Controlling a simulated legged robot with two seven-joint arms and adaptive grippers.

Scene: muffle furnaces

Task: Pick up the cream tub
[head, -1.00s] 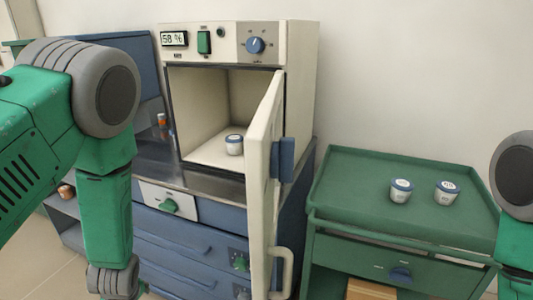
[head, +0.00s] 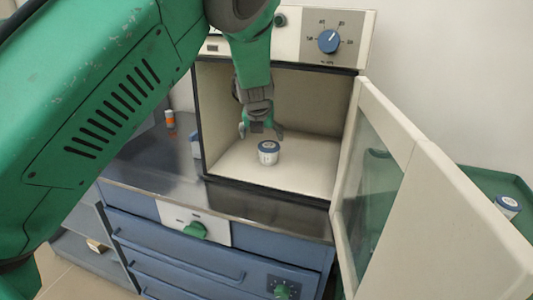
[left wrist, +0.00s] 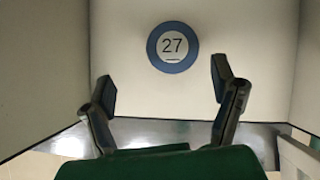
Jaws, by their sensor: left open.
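The cream tub (head: 268,153), pale with a blue-rimmed lid, stands upright on the floor of the open furnace chamber. In the left wrist view its round lid (left wrist: 172,47) faces the camera and reads 27. My left gripper (head: 261,131) reaches into the chamber from above, just behind or above the tub. It is open and empty. In the left wrist view its two fingers (left wrist: 165,86) are spread, with the lid beyond and between them, apart from both. My right gripper is not in view.
The furnace door (head: 432,190) stands open at the right. The chamber wall (head: 225,100) closes in the left side. Another tub (head: 195,145) and an orange-capped bottle (head: 170,120) stand on the counter at left. A tub (head: 508,206) sits on the green cart (head: 490,180).

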